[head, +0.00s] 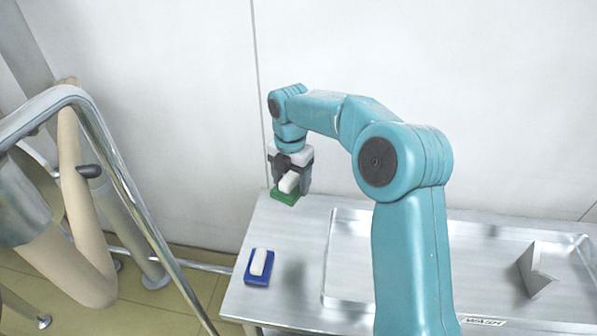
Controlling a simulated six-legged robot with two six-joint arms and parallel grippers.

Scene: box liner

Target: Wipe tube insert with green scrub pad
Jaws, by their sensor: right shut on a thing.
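My right gripper (291,178) is shut on the white handle of the green scrub pad (285,197). The pad is held flat side down near the back left corner of the metal counter; whether it touches the counter I cannot tell. A pale grey angled piece (538,268) stands in the sink basin at the right, well apart from the gripper. It may be the tube insert, but its shape is not clear enough to be sure. My left gripper is not in view.
A blue pad with a white handle (259,267) lies on the counter's left part (301,234), in front of the green one. The shallow sink basin (349,262) has a raised rim and a label (484,321) at its front. A curved metal rail (124,184) stands at the left.

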